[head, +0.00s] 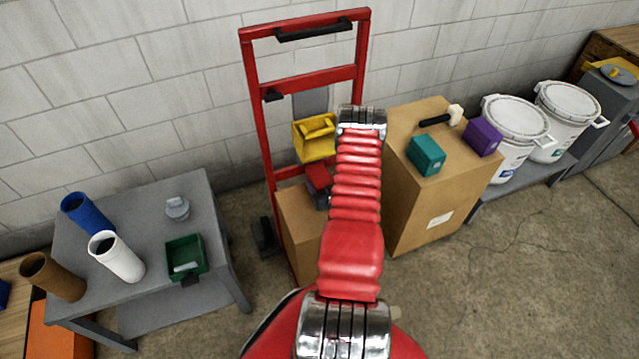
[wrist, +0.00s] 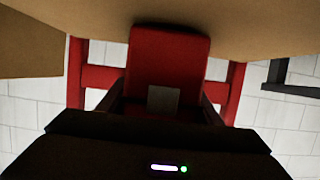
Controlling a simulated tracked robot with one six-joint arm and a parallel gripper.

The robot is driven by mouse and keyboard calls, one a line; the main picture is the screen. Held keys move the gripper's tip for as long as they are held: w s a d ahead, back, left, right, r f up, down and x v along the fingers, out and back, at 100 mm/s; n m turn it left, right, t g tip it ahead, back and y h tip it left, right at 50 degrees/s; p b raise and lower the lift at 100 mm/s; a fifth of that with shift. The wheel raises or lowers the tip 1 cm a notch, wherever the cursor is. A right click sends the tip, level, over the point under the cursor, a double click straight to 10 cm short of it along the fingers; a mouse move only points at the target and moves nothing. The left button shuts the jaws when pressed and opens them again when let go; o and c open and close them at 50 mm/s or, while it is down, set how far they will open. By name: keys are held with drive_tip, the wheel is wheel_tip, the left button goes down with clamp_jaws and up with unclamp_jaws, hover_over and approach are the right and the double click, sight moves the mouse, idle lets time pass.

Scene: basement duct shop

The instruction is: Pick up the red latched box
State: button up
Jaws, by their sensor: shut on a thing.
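The red latched box (head: 317,178) is by the red hand truck, partly hidden behind my arm in the head view. In the wrist view the red box (wrist: 168,58) fills the upper middle, with a grey patch on its near face. My gripper (wrist: 166,102) has its dark fingers on both sides of the box and is shut on it. In the head view only a bit of my gripper shows beside my arm. I cannot tell whether the box touches the cardboard below it.
A red hand truck (head: 253,110) stands against the wall with a cardboard box (head: 300,225) at its front. A yellow bin (head: 314,146) is just behind. A taller carton (head: 425,205) on the right bears a teal box (head: 426,155) and a purple box (head: 482,137). A grey table (head: 140,200) stands left.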

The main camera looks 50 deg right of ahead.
sight(320, 175)
wheel_tip(320, 175, up, 7)
drive_tip(key=shift+f, duration=0.15)
drive_tip(key=s+a, duration=0.5)
drive_tip(key=s, duration=0.3)
drive_tip(key=s+a, duration=0.5)
drive_tip(key=s, duration=0.4)
drive_tip(key=shift+f, duration=0.2)
drive_tip(key=shift+w, duration=0.1)
